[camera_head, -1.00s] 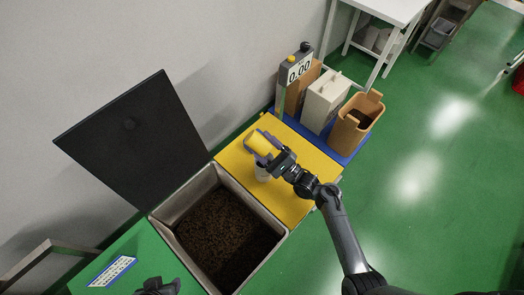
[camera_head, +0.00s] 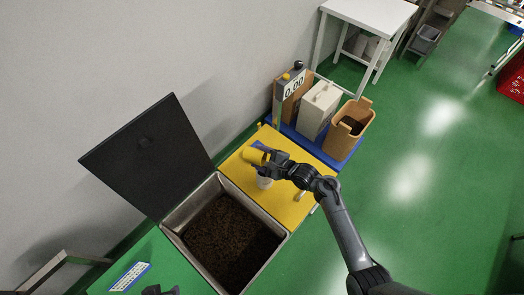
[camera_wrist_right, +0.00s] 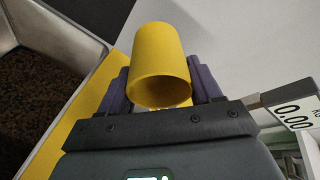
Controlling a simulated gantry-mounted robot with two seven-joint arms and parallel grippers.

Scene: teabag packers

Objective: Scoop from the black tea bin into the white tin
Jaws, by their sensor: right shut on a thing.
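My right gripper (camera_head: 273,158) is shut on a yellow cup-shaped scoop (camera_head: 254,156), held tilted above the yellow surface. The bin (camera_head: 272,265) of dark tea is open, left of and nearer than the gripper. Its black lid (camera_head: 150,155) stands raised. A dark part at the bottom edge is possibly my left gripper (camera_head: 160,290), mostly cut off.
Behind the yellow surface (camera_head: 295,205), a blue base (camera_head: 330,160) carries a white box (camera_head: 319,108), a tan open container (camera_head: 350,128) and a brown one. A display (camera_head: 294,88) reads 0.00. A green surface (camera_head: 150,255) lies left of the bin.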

